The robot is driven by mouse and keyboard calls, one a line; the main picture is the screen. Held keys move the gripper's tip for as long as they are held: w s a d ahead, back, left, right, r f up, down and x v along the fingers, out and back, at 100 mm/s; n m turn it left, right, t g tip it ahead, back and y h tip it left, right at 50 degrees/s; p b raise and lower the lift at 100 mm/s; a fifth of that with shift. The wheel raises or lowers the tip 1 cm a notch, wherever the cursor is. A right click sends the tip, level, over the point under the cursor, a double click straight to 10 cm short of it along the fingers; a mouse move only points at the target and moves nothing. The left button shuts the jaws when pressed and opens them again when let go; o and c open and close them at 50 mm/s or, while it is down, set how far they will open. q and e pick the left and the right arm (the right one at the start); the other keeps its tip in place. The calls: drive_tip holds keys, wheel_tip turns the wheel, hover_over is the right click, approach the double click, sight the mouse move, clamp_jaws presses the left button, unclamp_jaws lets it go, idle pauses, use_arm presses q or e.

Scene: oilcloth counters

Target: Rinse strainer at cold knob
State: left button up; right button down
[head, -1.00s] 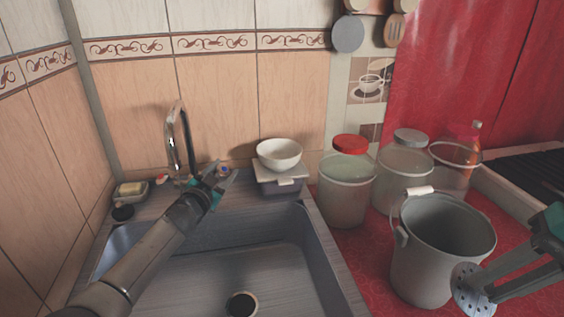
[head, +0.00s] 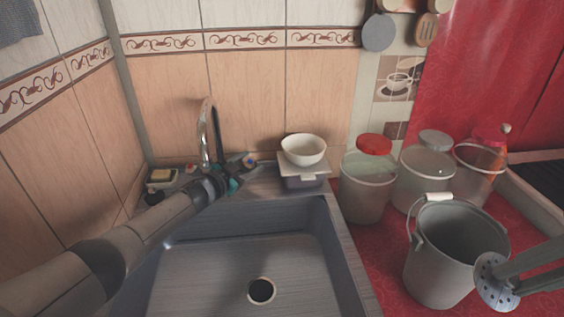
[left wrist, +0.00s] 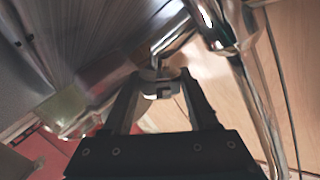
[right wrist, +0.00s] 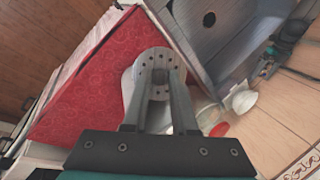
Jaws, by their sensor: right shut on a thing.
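The strainer (head: 495,278), a round grey disc with holes, is held in my right gripper (right wrist: 158,90) over the red counter, in front of the bucket. The right wrist view shows its holed face (right wrist: 160,60) at the fingertips. My left gripper (head: 236,182) is at the faucet (head: 207,130), close to the blue-marked cold knob (head: 249,162). In the left wrist view its fingers (left wrist: 161,92) are apart, with a grey knob end (left wrist: 160,84) between or just beyond their tips; contact cannot be told. The sink (head: 215,265) is empty below the spout.
A grey bucket (head: 430,265) stands right of the sink on the red oilcloth. Behind it are a red-lidded jar (head: 366,190) and other clear jars (head: 425,175). A white bowl (head: 303,149) sits on a box behind the sink. A sponge dish (head: 161,178) is at back left.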

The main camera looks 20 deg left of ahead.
sight(244, 166)
use_arm(q)
drive_tip(key=o, duration=0.4)
drive_tip(key=p+v, duration=0.5)
drive_tip(key=shift+s+a+r, duration=0.15)
drive_tip(key=shift+s+r, duration=0.05)
drive_tip(key=shift+s, duration=0.15)
use_arm(e)
wheel_tip(244, 166, up, 6)
drive_tip(key=shift+f, duration=0.25)
use_arm(q)
drive_tip(key=shift+s+a+p, duration=0.15)
drive_tip(key=shift+s+p, duration=0.6)
drive_tip(key=shift+p, duration=0.05)
use_arm(e)
drive_tip(key=shift+r, duration=0.5)
use_arm(q)
drive_tip(key=shift+s, duration=0.1)
